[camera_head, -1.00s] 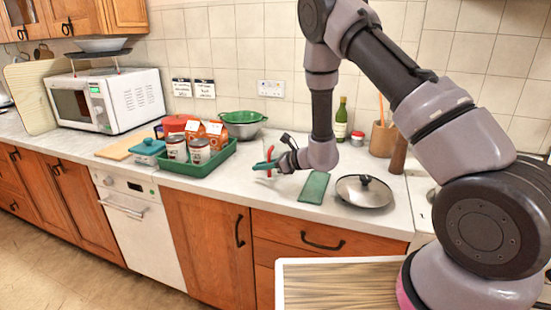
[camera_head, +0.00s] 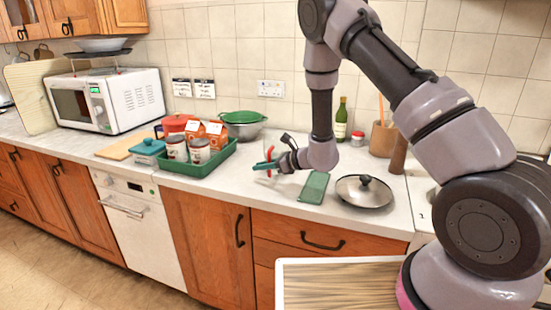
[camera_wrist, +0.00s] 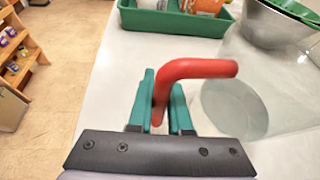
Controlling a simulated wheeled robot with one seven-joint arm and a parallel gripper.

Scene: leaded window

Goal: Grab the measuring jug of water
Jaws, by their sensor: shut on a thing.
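The measuring jug (camera_wrist: 235,104) is clear, with a red handle (camera_wrist: 198,70), and stands on the pale worktop in the wrist view. In the head view its red handle (camera_head: 269,154) shows, but its clear body is hard to make out. My gripper (camera_wrist: 163,98) has green fingers, one on each side of the red handle's upright part, and is shut on it. In the head view my gripper (camera_head: 265,165) is low over the worktop at the jug. The water level cannot be made out.
A green tray (camera_head: 205,168) with jars and cartons stands to the left. A green colander in a metal bowl (camera_head: 243,130) is behind. A green board (camera_head: 314,187) and a lidded pan (camera_head: 365,191) lie to the right. A bottle (camera_head: 341,120) stands near the wall.

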